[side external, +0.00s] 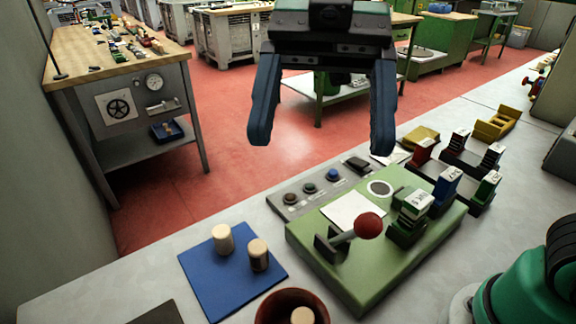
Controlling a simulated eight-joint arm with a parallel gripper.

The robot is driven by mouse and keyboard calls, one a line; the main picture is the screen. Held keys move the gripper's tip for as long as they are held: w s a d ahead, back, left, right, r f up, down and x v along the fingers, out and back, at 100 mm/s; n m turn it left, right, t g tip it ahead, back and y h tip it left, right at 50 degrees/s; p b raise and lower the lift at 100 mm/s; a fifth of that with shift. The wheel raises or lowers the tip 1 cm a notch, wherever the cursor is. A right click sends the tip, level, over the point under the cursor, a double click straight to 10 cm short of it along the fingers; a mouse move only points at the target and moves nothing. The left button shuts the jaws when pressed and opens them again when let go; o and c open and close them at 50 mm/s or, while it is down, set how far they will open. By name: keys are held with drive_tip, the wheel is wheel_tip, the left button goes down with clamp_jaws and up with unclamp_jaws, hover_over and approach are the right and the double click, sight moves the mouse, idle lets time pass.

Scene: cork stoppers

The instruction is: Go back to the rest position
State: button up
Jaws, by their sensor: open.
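My gripper (318,142) hangs from the top of the side external view, with its two dark blue fingers spread wide and nothing between them. It is well above the table and touches nothing. Two cork stoppers stand upright on a blue mat (206,281): a left one (222,240) and a right one (258,256). Another cork stopper (303,316) shows inside a brown bowl (268,306) at the bottom edge, partly cut off by the frame.
A green board (380,286) carries a red-knobbed lever (369,226) and a stamp-like block (414,203). Several coloured blocks stand in dark holders (462,160) behind it. A green rounded object (520,292) is at the lower right. Bare grey table (150,262) lies left of the mat.

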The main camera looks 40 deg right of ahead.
wheel_tip(320, 180, up, 2)
idle(0.4)
drive_tip(key=w+d+f+m+t+h, duration=0.4)
drive_tip(key=d+f+m+t, duration=0.4)
drive_tip(key=m, duration=0.5)
drive_tip(key=w+d+f+m+t+h, duration=0.4)
drive_tip(key=d+f+m+t, duration=0.3)
drive_tip(key=d+f+m, duration=0.3)
drive_tip(key=m, duration=0.4)
drive_tip(key=shift+d+f+t+h, duration=0.25)
drive_tip(key=shift+d+t+h, duration=0.05)
drive_tip(key=shift+d+t, duration=0.1)
